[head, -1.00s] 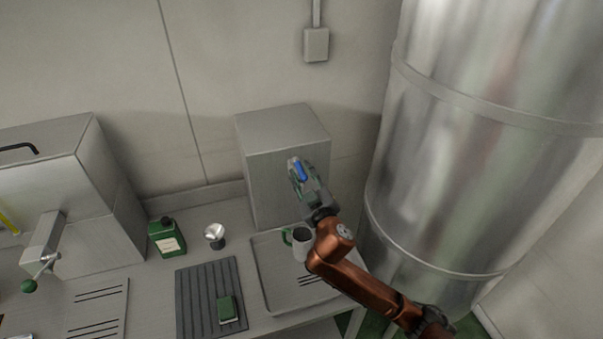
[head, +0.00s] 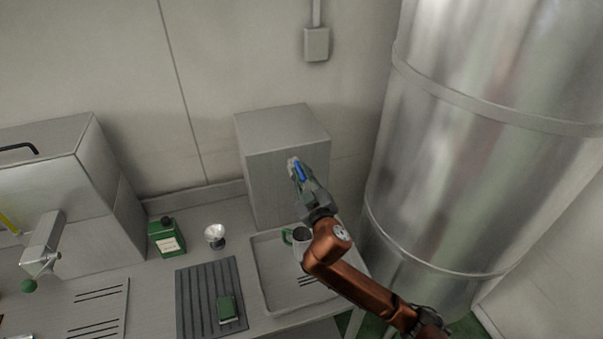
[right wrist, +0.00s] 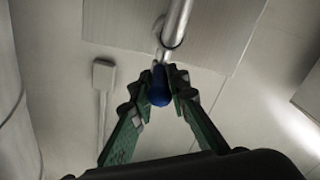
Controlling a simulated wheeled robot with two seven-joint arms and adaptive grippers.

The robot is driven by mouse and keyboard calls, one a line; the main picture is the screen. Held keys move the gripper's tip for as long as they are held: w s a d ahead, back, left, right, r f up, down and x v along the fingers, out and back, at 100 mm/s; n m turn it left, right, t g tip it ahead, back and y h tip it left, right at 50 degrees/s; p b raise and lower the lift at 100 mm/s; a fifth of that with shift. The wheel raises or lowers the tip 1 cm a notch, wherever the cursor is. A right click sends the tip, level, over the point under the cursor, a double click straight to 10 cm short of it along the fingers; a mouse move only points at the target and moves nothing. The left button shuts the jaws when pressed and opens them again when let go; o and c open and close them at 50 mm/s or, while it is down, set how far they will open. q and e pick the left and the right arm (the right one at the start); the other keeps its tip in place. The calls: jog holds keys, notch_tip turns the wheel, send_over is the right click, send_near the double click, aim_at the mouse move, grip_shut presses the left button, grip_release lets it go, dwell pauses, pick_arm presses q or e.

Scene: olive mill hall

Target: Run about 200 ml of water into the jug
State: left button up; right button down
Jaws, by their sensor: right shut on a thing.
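The jug (head: 300,240), a light cup-like vessel with a green handle, stands upright on the metal tray (head: 264,282), partly hidden behind my right arm. My right gripper (head: 297,168) is above the jug, at the front of a grey box-shaped dispenser (head: 283,140). It is shut on a blue tap lever (head: 301,172). In the right wrist view the blue lever (right wrist: 159,86) sits between the green fingers, with a metal pipe (right wrist: 177,24) beyond it. The spout and any water are hidden or too small to tell. My left gripper is not in view.
A ribbed dark mat (head: 195,305) with a green block (head: 227,309) lies left of the tray. A green canister (head: 166,238) and a small metal funnel-like cup (head: 215,235) stand behind it. A large steel tank (head: 470,190) stands close on the right.

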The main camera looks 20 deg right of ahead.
jog(key=a+m+h, duration=0.1)
jog(key=h, duration=0.1)
jog(key=m+g+h+b, duration=0.1)
jog(key=m+h, duration=0.1)
jog(key=h, duration=0.1)
jog(key=a+m+h+b, duration=0.1)
jog(key=m+h, duration=0.1)
jog(key=shift+w+a+g+h, duration=0.25)
jog(key=shift+a+g+h, duration=0.05)
jog(key=c, duration=1.9)
grip_release()
jog(key=v, duration=1.2)
